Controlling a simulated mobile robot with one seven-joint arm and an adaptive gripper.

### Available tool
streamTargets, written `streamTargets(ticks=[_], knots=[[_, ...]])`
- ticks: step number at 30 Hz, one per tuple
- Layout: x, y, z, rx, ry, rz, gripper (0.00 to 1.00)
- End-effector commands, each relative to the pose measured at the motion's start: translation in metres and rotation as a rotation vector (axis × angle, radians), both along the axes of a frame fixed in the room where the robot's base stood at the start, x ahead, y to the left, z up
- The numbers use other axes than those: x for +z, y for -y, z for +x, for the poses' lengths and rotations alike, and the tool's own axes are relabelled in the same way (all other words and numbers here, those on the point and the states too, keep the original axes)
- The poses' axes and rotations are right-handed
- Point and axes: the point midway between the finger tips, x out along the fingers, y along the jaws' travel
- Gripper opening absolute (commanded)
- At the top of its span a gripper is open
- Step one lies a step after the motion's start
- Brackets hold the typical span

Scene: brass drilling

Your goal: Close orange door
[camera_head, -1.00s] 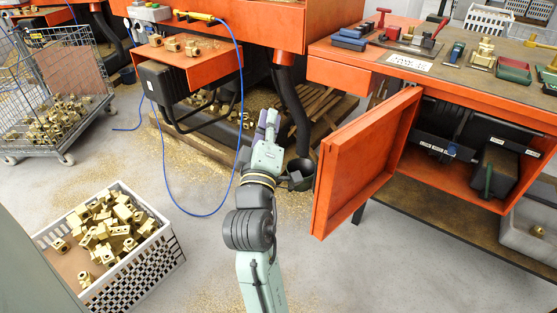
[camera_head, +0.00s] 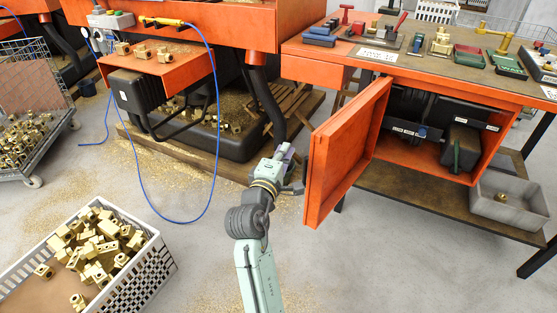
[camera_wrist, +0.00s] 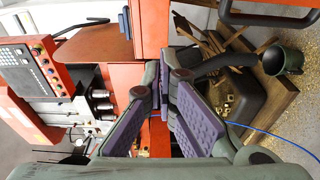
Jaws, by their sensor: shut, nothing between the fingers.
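The orange door (camera_head: 345,150) stands open in the head view, swung out toward me from the orange cabinet (camera_head: 462,150) under the right-hand workbench. The cabinet inside is exposed. My gripper (camera_head: 288,168) is just left of the door's free edge, at about mid-height of the door. I cannot tell whether it touches the door. In the wrist view, the purple-padded fingers of my gripper (camera_wrist: 162,88) are shut with nothing held. An orange surface shows behind them, but I cannot tell which part it is.
Black bins (camera_head: 462,146) sit inside the cabinet. Tools and brass parts lie on the bench top (camera_head: 385,69). A white crate (camera_head: 150,270) of brass parts stands at the lower left. A blue cable (camera_head: 213,130) hangs left of my arm. Floor right of my arm is clear.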

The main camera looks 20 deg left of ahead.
Motion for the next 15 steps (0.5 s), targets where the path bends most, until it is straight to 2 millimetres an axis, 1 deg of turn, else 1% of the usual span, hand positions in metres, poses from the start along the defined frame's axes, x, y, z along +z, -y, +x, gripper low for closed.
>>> streamTargets(ticks=[1, 3, 4, 6, 9, 15], knots=[[0.002, -0.001, 0.012, -0.002, 0.0, 0.0, 0.0], [0.003, -0.003, 0.026, -0.001, 0.001, 0.0, 0.0], [0.002, -0.001, 0.028, -0.001, -0.001, 0.0, 0.0], [0.001, 0.014, 0.022, -0.002, -0.001, 0.0, 0.0], [0.001, 0.026, 0.019, -0.001, -0.001, 0.0, 0.0], [0.0, 0.036, 0.016, 0.001, 0.001, 0.001, 0.0]])
